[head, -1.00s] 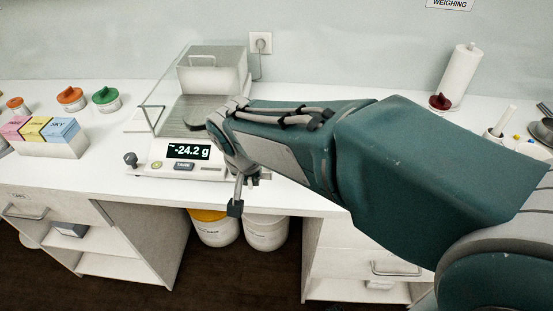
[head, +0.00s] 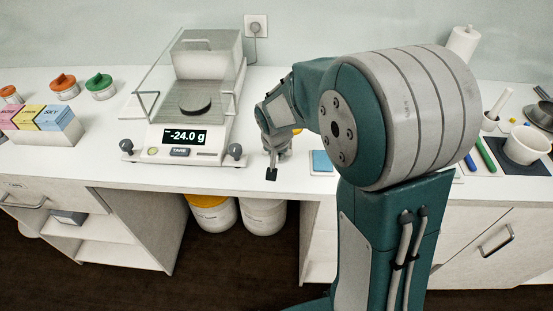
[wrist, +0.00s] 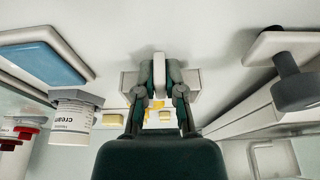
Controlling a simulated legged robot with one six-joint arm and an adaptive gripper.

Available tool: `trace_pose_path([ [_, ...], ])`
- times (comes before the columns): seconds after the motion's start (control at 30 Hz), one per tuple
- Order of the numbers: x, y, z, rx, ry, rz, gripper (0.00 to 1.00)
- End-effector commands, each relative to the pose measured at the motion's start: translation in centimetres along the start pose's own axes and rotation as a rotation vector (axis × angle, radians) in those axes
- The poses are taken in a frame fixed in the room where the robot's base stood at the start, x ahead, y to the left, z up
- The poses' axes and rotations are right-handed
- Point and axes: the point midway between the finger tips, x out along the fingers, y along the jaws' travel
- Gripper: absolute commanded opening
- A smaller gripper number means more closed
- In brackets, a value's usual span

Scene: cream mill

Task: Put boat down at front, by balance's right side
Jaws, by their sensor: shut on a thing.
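The balance (head: 182,151) stands on the counter left of my gripper, its display reading -24.0 g. A dark round pan (head: 195,98) shows inside its glass shield. My gripper (head: 272,168) is at the counter's front, just right of the balance's right front knob (head: 235,150). In the wrist view, my gripper (wrist: 160,92) is shut on the boat, a pale piece (wrist: 128,84) showing on both sides of the fingers. In the head view I cannot make out the boat. Whether it touches the counter is unclear. The balance's knob also shows at the wrist view's right (wrist: 298,90).
A blue-topped pad (head: 322,161) lies right of my gripper. Jars with orange (head: 63,82) and green lids (head: 99,82) and coloured boxes (head: 44,122) stand at left. A mortar (head: 526,145) and pens lie at right. Tubs (head: 262,215) stand under the counter.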

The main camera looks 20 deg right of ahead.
Motion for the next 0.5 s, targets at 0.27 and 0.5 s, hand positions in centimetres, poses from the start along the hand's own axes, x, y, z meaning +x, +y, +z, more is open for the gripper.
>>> trace_pose_path([
  [0.27, 1.8, -0.1, 0.7, 0.000, 0.000, -0.001, 0.00],
  [0.5, 1.9, -0.1, 0.7, 0.000, 0.000, 0.000, 0.26],
])
